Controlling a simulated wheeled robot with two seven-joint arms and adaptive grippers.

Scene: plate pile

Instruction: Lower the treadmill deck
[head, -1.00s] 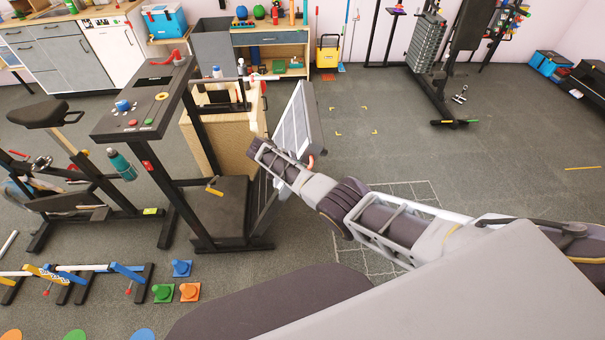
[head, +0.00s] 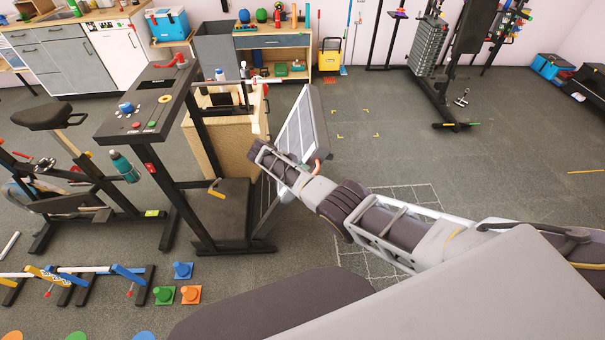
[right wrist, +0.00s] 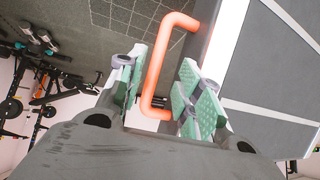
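The treadmill (head: 225,205) stands left of centre in the head view. Its grey deck (head: 303,125) is raised and tilted, leaning to the right. An orange handle (right wrist: 156,65) sits on the deck's edge and also shows small in the head view (head: 318,166). My right gripper (right wrist: 160,92) is at this handle, its green-padded fingers one on each side of the bar. Gaps show between the pads and the bar, so the fingers are open around it. In the head view my right forearm partly hides the deck's lower part. My left gripper is in neither view.
An exercise bike (head: 65,180) stands left of the treadmill, and a wooden cabinet (head: 235,150) behind it. Small coloured cones (head: 183,270) and low hurdles (head: 80,275) are on the floor at front left.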

